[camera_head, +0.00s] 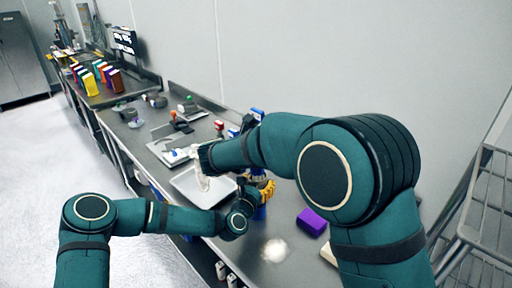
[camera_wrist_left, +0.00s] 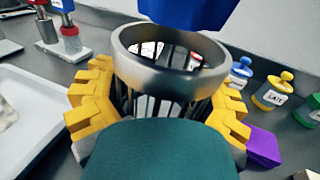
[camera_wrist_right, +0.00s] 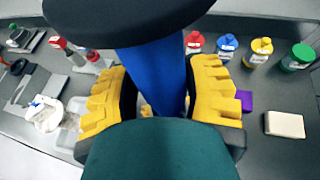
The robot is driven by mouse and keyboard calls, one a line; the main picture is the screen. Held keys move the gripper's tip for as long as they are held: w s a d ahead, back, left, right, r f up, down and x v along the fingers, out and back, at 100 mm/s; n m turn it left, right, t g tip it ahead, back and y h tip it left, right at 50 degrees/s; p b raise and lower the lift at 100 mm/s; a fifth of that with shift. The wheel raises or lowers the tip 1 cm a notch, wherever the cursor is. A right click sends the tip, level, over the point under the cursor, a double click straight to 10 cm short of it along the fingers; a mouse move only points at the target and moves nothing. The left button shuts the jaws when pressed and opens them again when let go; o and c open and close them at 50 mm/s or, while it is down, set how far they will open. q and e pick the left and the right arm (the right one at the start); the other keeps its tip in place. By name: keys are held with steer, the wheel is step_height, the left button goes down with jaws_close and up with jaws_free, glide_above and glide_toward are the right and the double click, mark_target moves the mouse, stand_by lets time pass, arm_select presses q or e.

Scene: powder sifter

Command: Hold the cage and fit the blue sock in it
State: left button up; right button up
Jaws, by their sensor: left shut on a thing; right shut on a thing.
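The cage (camera_wrist_left: 185,70) is a grey metal ring with dark bars below it. My left gripper (camera_head: 264,189) is shut on it, with its yellow fingers on both sides in the left wrist view (camera_wrist_left: 158,112). The blue sock (camera_wrist_right: 152,75) has a wide dark rim at its top. My right gripper (camera_wrist_right: 160,100) is shut around its blue body. In the left wrist view a blue part (camera_wrist_left: 190,10) hangs above the cage's ring, apart from it. The sock's lower end is hidden in the right wrist view. My right arm hides most of this in the head view.
A pale tray (camera_head: 184,185) lies on the grey bench with a whitish thing (camera_head: 202,172) at it. Capped bottles, such as a yellow one (camera_wrist_right: 258,52), stand along the wall.

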steer(key=shift+f, duration=2.05)
steer(key=shift+r, duration=0.15)
steer(key=shift+r, duration=1.6)
steer(key=shift+f, duration=1.7)
stand_by(0.8)
steer(key=o, duration=1.3)
steer(key=shift+f, duration=0.1)
steer(key=shift+s, duration=0.15)
steer(key=v, duration=1.2)
